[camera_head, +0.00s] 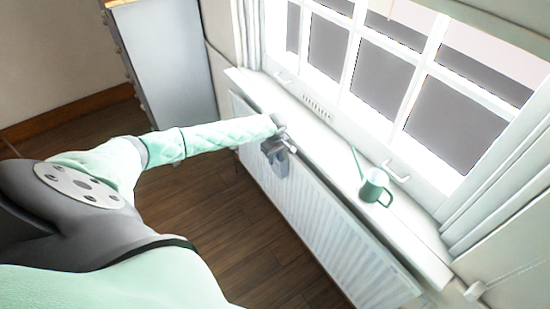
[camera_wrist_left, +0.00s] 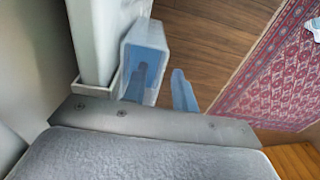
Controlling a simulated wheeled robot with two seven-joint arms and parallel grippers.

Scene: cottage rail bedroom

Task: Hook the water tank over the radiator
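The water tank (camera_head: 275,158) is a small grey-blue open box at the radiator's (camera_head: 325,225) room-side face, near its far end. In the left wrist view the tank (camera_wrist_left: 146,32) shows pale blue, and its white hook-shaped bracket (camera_wrist_left: 77,86) reaches around the radiator's top edge (camera_wrist_left: 93,35). My left gripper (camera_head: 282,134) is directly at the tank. In the left wrist view one finger shows inside the tank and the other outside its wall, with a gap to the wall, so the gripper looks open. My right gripper is not in view.
A green watering can (camera_head: 374,188) stands on the white windowsill (camera_head: 333,150) above the radiator. A grey cabinet (camera_head: 168,60) stands beyond my arm. A red patterned rug (camera_wrist_left: 270,75) lies on the wooden floor (camera_head: 225,215), which is otherwise clear before the radiator.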

